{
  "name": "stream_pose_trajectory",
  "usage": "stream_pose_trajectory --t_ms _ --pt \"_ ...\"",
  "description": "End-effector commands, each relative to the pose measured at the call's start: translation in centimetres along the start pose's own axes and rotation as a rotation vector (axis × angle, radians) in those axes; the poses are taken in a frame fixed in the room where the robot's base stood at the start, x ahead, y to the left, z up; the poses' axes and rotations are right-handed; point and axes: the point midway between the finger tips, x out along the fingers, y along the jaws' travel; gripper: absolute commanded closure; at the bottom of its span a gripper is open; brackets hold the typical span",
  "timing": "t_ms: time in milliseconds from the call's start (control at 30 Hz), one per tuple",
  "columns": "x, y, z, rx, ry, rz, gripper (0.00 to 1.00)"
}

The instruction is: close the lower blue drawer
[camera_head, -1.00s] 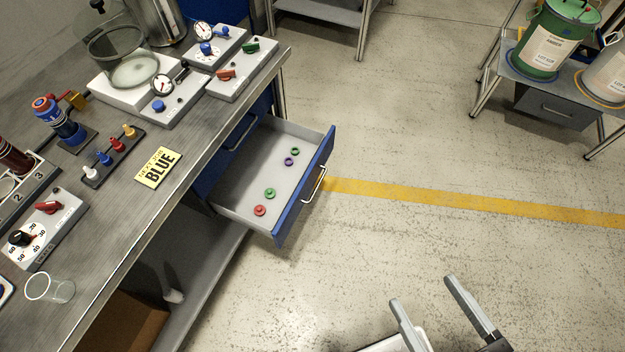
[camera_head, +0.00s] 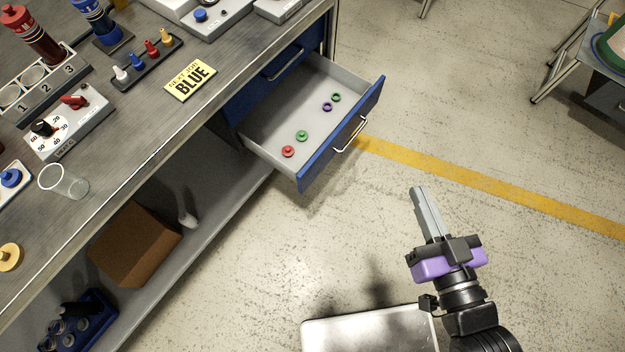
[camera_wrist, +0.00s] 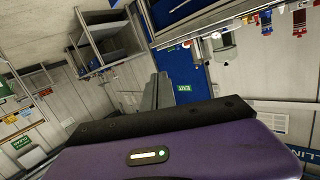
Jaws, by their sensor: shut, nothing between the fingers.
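The lower blue drawer (camera_head: 345,137) stands pulled out from under the bench in the head view, with a blue front, a grey inside and a silver bar handle (camera_head: 351,134). Several small red, green and purple rings or caps lie in it. My gripper (camera_head: 417,190) is in front of the drawer, to the lower right of its front and apart from it. Its fingers are together and hold nothing. In the wrist view the shut fingers (camera_wrist: 158,90) point out over the room, and the drawer cannot be made out there.
An upper blue drawer (camera_head: 283,70) is shut. The bench top (camera_head: 215,105) carries a yellow "BLUE" card (camera_head: 190,81), dials and a clear cup (camera_head: 62,182). A cardboard box (camera_head: 135,245) sits on the lower shelf. The floor between gripper and drawer front is clear.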

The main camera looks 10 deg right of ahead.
Motion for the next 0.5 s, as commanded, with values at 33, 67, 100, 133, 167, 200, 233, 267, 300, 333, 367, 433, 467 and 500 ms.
stream_pose_trajectory --t_ms 33,67,100,133,167,200,233,267,300,333,367,433,467,500 --pt "2.5 0.4 2.2 0.046 -0.013 -0.006 1.00" --pt "3.8 0.7 3.1 0.077 -0.030 -0.008 1.00" --pt "5.5 0.9 4.4 0.122 -0.055 -0.011 1.00" --pt "6.7 1.0 5.3 0.159 -0.075 -0.013 1.00" --pt "7.9 1.1 6.3 0.198 -0.098 -0.016 1.00" --pt "9.6 1.1 7.5 0.252 -0.130 -0.019 1.00" --pt "10.8 1.0 8.4 0.295 -0.155 -0.023 1.00" --pt "11.9 0.9 9.4 0.339 -0.185 -0.027 1.00" --pt "13.4 0.7 10.6 0.400 -0.226 -0.032 1.00" --pt "14.5 0.4 11.5 0.448 -0.260 -0.038 1.00" --pt "15.4 0.1 12.4 0.498 -0.296 -0.042 1.00" --pt "17.4 -1.0 14.4 0.618 -0.390 -0.054 1.00" --pt "18.1 -1.5 15.3 0.671 -0.437 -0.059 1.00" --pt "18.6 -2.2 16.4 0.737 -0.500 -0.063 1.00"
